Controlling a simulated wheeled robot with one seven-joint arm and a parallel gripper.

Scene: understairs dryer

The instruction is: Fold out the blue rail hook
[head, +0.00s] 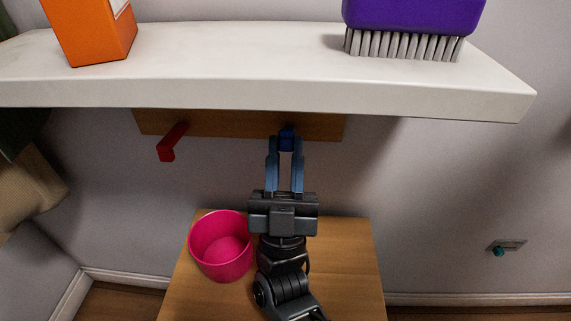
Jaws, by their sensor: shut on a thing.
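The blue rail hook (287,136) is on the wooden rail (230,125) under the white shelf. Only a small part of it shows between my fingertips, so how far it is folded out cannot be told. My gripper (286,144) reaches up to the rail from below, with its fingers shut on the blue hook. A red hook (171,143) is on the same rail to the left and sticks out from it.
The white shelf (270,75) overhangs the rail closely. An orange box (95,35) and a purple brush (410,25) stand on it. Below, a pink bucket (222,246) stands on a wooden table (350,260), left of my arm. The wall to the right is mostly clear.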

